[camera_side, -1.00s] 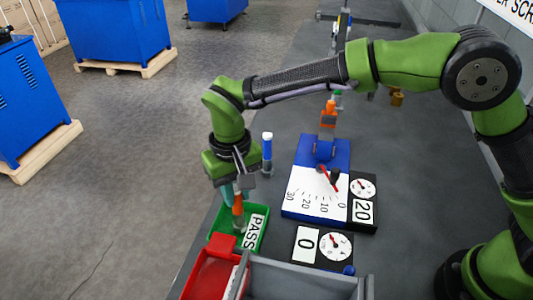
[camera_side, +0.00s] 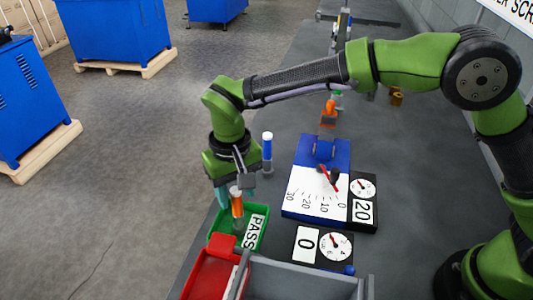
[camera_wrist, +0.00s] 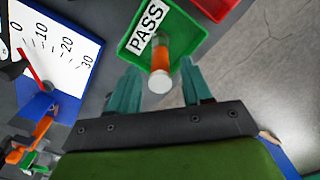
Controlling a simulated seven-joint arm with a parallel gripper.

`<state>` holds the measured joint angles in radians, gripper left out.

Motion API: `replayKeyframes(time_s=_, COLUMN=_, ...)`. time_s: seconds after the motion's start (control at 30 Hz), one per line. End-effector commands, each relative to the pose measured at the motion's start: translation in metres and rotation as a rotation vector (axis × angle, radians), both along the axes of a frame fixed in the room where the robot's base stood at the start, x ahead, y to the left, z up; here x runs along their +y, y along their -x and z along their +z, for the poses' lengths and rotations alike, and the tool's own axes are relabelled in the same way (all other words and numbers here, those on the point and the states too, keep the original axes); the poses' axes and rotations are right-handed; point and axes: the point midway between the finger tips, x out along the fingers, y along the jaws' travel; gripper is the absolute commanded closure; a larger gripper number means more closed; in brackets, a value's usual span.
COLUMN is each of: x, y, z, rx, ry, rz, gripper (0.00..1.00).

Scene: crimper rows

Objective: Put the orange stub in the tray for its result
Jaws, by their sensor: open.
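The orange stub (camera_side: 237,206), with a pale end, is at the green tray labelled PASS (camera_side: 262,216). In the wrist view the stub (camera_wrist: 161,58) shows its white end toward the camera, over the inside of the green tray (camera_wrist: 197,37). It looks roughly upright; whether its lower end touches the tray floor is hidden. My gripper (camera_side: 236,193) is open, its teal fingers on either side of the stub. In the wrist view a gap shows between each finger of my gripper (camera_wrist: 160,85) and the stub.
A red tray (camera_side: 212,272) adjoins the green tray, with a grey bin (camera_side: 305,280) beside it. A blue and white gauge board (camera_side: 310,190) with a red needle lies to the right. A blue white-topped cylinder (camera_side: 267,150) stands behind my gripper.

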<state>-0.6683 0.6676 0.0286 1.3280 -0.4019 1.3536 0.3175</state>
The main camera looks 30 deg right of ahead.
Motion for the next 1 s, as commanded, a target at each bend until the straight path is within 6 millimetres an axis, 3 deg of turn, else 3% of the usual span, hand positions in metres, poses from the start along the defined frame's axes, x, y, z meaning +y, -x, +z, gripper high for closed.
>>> replayKeyframes(time_s=0.4, x=0.000, y=-0.001, z=0.084, rx=-0.004, ry=-0.003, rz=0.000, gripper=0.51)
replayKeyframes(time_s=0.7, x=-0.005, y=0.000, z=0.118, rx=-0.005, ry=-0.006, rz=-0.004, gripper=0.51)
replayKeyframes(time_s=0.77, x=-0.015, y=-0.001, z=0.126, rx=-0.015, ry=-0.017, rz=-0.010, gripper=0.51)
replayKeyframes(time_s=0.87, x=-0.048, y=0.000, z=0.145, rx=-0.048, ry=-0.054, rz=-0.029, gripper=0.51)
replayKeyframes(time_s=1.0, x=-0.115, y=0.015, z=0.172, rx=-0.129, ry=-0.130, rz=-0.074, gripper=0.51)
